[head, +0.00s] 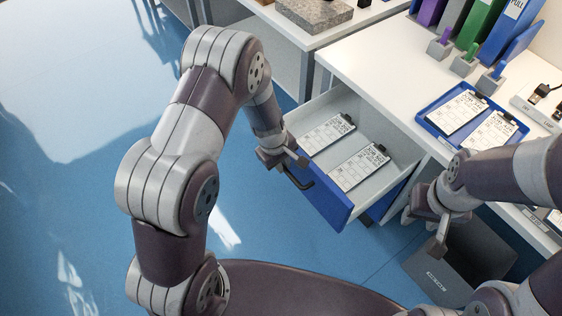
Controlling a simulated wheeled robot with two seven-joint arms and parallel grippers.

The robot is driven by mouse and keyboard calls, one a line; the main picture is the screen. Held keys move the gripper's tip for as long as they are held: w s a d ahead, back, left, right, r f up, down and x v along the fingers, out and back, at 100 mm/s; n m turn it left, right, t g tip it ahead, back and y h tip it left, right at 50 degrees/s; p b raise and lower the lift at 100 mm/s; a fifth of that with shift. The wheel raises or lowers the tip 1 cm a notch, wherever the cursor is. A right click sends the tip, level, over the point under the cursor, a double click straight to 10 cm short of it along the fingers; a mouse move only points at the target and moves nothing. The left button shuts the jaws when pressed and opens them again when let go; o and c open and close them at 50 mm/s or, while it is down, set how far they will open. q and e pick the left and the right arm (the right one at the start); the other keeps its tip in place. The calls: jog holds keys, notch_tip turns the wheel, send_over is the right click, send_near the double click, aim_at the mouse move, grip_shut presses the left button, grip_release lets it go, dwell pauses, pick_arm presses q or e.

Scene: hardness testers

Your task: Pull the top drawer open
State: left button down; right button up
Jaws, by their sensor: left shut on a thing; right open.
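The top drawer (381,200) stands pulled out from under the white worktop, with a blue front (331,201) and a pale inside. Two clipboards with printed sheets lie in it, a left one (327,133) and a right one (359,168). My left gripper (288,163) is at the drawer front, shut on the dark drawer handle (299,181); the fingers partly hide the grip. My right gripper (437,232) is open and empty, to the right of the drawer and above a dark grey bin.
A blue tray (437,127) with clipboards lies on the white worktop (372,58), near several coloured binders (481,28) and small stamp-like blocks. The dark grey bin (462,262) stands on the floor at right. A stone slab (314,12) sits on another table. Blue floor is clear at left.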

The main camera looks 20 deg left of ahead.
dwell(0.3)
pick_arm(q)
jog(key=c, duration=1.1)
grip_release()
jog(key=r+p, duration=0.1)
jog(key=r, duration=0.3)
jog(key=s+a+r+p, duration=0.1)
jog(key=r, duration=0.3)
jog(key=s+r+p, duration=0.1)
jog(key=r, duration=0.3)
jog(key=shift+a+r, duration=0.25)
